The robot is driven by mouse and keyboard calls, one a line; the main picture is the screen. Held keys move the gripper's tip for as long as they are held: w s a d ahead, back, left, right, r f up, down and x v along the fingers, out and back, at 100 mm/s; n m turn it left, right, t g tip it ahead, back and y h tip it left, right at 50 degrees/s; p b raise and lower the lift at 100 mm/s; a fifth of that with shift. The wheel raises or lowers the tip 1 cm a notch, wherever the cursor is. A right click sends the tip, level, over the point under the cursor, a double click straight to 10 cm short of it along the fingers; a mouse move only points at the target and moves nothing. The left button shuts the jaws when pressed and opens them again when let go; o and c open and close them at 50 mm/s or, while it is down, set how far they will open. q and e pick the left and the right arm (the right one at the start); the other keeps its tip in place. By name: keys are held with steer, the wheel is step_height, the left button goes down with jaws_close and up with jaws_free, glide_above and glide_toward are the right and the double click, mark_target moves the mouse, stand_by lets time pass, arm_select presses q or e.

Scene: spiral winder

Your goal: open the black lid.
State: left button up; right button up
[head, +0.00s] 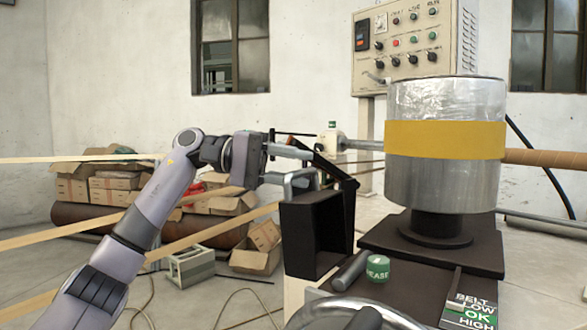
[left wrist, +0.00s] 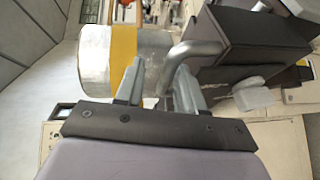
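My left gripper (head: 292,165) reaches in from the left beside a black box (head: 315,278) on the machine. Its two fingers are apart in the left wrist view (left wrist: 158,88). A grey bent handle (left wrist: 196,47) shows at and partly behind the right finger; its lower end lies in the gap between the fingers. I cannot tell whether they touch. The handle joins a dark panel (left wrist: 252,40), apparently the black lid. In the head view, a slanted black flap (head: 334,169) stands at the box's upper edge, partly behind the gripper. My right gripper is not in view.
A film-wrapped drum (head: 445,180) with a yellow band stands right of the box. A green grease tin (head: 377,268) and a dark cylinder (head: 350,270) lie close to it. A control panel (head: 405,45) is behind. Cartons (head: 115,188) are at the left back.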

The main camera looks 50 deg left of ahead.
arm_select(q)
steer(key=v, duration=0.7)
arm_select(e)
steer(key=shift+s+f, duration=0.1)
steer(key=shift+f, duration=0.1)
arm_select(q)
steer(key=shift+a, duration=0.1)
